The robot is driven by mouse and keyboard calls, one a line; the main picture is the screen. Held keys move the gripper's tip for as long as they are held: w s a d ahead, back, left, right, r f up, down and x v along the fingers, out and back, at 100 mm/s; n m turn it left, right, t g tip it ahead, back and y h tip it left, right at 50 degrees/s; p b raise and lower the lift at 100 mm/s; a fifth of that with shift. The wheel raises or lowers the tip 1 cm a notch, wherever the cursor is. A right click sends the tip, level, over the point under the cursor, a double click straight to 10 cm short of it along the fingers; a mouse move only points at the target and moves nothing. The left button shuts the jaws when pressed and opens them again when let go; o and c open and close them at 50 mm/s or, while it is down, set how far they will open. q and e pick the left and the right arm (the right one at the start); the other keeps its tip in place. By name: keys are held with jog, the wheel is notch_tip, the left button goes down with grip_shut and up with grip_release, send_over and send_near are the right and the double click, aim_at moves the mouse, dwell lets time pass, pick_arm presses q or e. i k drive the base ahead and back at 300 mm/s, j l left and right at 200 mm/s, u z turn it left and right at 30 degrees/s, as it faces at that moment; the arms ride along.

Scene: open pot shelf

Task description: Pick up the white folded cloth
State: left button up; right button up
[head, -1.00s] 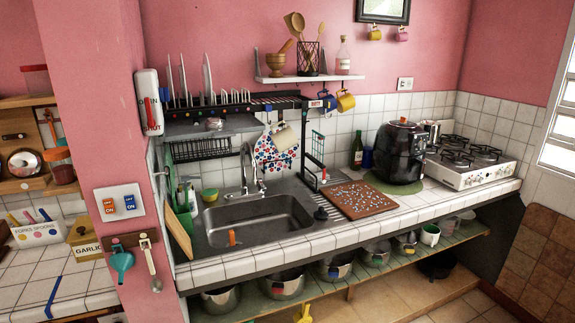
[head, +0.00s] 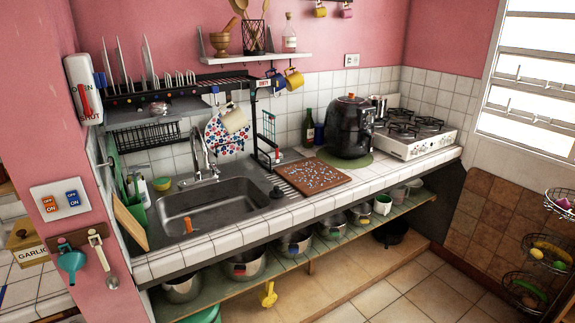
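I cannot make out a plain white folded cloth. A white cloth with red and blue dots (head: 214,137) hangs under the dish rack behind the sink, partly hidden by a cream mug (head: 236,121). I cannot tell whether this is the task's cloth. Neither of my grippers is in the view.
A tiled counter holds a sink (head: 215,203), a brown speckled board (head: 313,178), a black air fryer (head: 349,127) and a stove (head: 416,136). Pots (head: 244,264) stand on the open shelf below. Tiled floor (head: 385,300) is clear in front. Wire fruit baskets (head: 548,250) hang at right.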

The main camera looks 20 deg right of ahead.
aim_at(272, 156)
jog(key=l+u, duration=0.25)
jog(key=l, duration=0.55)
jog(key=l+u, duration=0.25)
jog(key=l, duration=0.55)
jog(key=i, duration=0.05)
